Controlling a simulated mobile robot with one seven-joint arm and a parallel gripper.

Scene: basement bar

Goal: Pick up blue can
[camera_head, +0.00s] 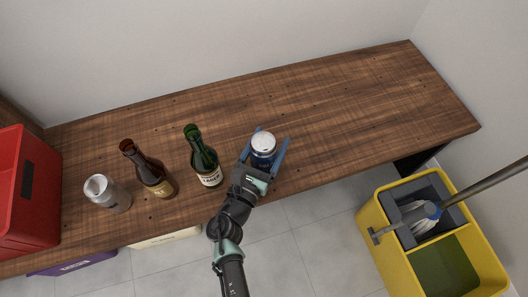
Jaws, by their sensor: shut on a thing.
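The blue can (263,155) stands upright near the front edge of the wooden bar top, a little right of the green bottle. Its silver top faces up to the camera. My gripper (269,142) reaches in from the front with one finger on each side of the can. It is shut on the can. The can's lower front is partly hidden by my gripper. I cannot tell whether its base touches the wood.
A green bottle (205,160), a brown bottle (152,172) and a silver can (108,193) stand left of my gripper. A red crate (40,215) is at the far left. The wooden bar top (370,100) is clear to the right. A yellow mop bucket (385,250) stands on the floor.

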